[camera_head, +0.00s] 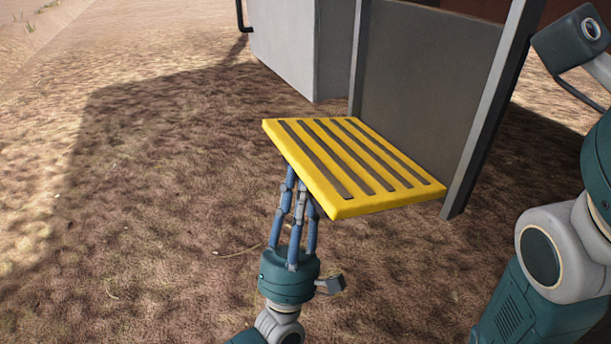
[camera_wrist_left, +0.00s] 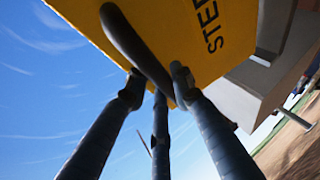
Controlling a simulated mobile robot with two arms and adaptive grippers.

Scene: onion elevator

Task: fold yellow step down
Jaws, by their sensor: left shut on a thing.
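The yellow step (camera_head: 345,168), a slatted plate with dark strips, sticks out roughly level from the grey panel between two posts. My left gripper (camera_head: 299,178) comes up from below at its near left edge, and its fingertips are hidden under the step. In the left wrist view the step's yellow underside (camera_wrist_left: 190,30) shows black letters, "STEP" in part. The left fingers (camera_wrist_left: 155,90) are shut there against a dark bar-like piece (camera_wrist_left: 135,45) at the step's underside. My right arm shows at the right of the head view, but its gripper is out of view.
A grey post (camera_head: 492,110) stands at the step's right and a thinner post (camera_head: 359,60) at its left. A light grey box (camera_head: 285,45) stands behind on the left. The bare brown ground left of the step is free.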

